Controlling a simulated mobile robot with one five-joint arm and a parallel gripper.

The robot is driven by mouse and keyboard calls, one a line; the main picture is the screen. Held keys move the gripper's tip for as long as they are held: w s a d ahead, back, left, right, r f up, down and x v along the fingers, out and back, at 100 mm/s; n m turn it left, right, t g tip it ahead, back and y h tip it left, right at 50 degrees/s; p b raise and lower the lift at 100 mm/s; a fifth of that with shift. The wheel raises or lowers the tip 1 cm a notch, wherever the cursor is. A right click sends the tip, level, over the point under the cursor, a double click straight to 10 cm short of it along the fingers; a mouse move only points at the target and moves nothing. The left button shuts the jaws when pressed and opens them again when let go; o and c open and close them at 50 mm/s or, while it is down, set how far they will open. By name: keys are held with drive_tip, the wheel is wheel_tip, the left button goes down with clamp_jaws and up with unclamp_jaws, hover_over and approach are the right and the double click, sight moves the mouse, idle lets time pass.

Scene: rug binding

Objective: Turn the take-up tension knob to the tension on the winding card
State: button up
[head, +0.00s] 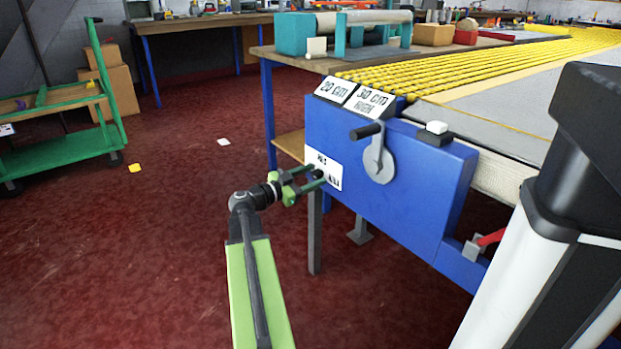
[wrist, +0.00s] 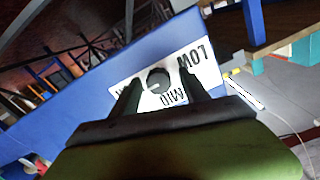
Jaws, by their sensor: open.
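The tension knob (head: 319,174) is small, round and dark. It sits on a white label plate (head: 327,166) on the blue machine housing's left face. In the wrist view the knob (wrist: 158,80) shows between my fingertips, with "LOW" and "MID" readable upside down; a third word at left is mostly hidden. My gripper (head: 308,177) is open, its green-and-black fingers close to the plate on either side of the knob; contact is unclear. Two white cards stand on the housing: one reads "20 cm" (head: 335,89), the other "30 cm" (head: 369,102) with a smaller, unclear line, possibly "HIGH".
A grey crank (head: 378,160) with a black handle juts from the housing right of the plate. A white button (head: 437,128) sits on top. A green cart (head: 70,130) stands at far left; red floor between is mostly clear.

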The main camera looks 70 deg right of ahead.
drive_tip(key=v, duration=1.7)
drive_tip(key=shift+a, duration=0.2)
